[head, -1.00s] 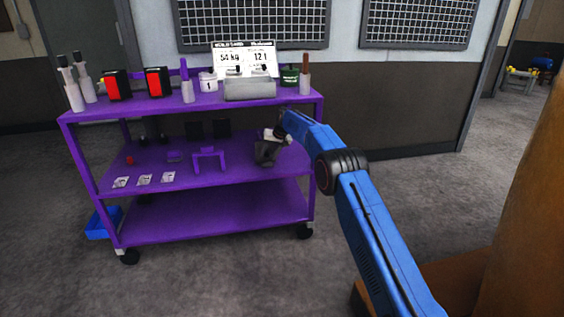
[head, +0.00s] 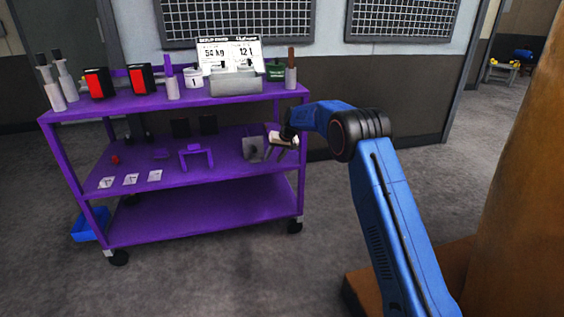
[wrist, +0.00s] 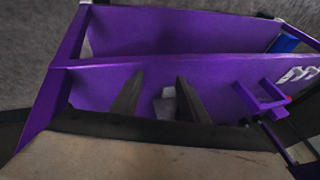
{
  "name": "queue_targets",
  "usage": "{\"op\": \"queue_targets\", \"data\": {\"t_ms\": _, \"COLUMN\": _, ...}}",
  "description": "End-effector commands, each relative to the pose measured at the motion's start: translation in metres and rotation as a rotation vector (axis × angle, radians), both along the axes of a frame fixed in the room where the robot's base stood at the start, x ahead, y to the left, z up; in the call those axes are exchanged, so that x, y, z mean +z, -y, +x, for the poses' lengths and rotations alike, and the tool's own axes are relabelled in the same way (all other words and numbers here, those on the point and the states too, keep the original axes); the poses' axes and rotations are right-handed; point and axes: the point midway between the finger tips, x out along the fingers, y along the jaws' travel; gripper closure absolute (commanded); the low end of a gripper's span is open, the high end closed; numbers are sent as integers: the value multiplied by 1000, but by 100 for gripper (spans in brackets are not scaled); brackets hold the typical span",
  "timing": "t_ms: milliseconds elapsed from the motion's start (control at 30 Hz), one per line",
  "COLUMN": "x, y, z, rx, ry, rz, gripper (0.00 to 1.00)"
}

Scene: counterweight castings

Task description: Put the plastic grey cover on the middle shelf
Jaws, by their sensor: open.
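A grey cover (head: 252,149) stands near the right end of the purple cart's middle shelf (head: 226,168). My gripper (head: 279,153) is just to its right, at the shelf's right end, and looks apart from it. In the wrist view my open gripper (wrist: 160,79) points over the purple shelf, with nothing held between its fingers. A pale grey piece, apparently the cover (wrist: 166,105), shows on the shelf between the fingers, partly hidden by the right one.
A purple bracket (head: 197,158), small white cards (head: 131,179) and a red piece (head: 115,159) are also on the middle shelf. The top shelf holds a grey block (head: 236,86), bottles and red-black boxes (head: 97,83). The bottom shelf (head: 200,212) is clear.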

Motion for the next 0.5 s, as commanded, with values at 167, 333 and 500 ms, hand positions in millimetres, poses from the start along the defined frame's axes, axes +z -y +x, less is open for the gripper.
{"op": "queue_targets", "data": {"t_ms": 167, "x": 0, "y": 2, "z": -2, "rx": 0, "ry": 0, "rz": 0, "gripper": 59}}
{"op": "queue_targets", "data": {"t_ms": 333, "x": 8, "y": 6, "z": -5, "rx": -2, "ry": 2, "rz": -1, "gripper": 59}}
{"op": "queue_targets", "data": {"t_ms": 500, "x": 47, "y": 28, "z": -26, "rx": -12, "ry": 8, "rz": -12, "gripper": 59}}
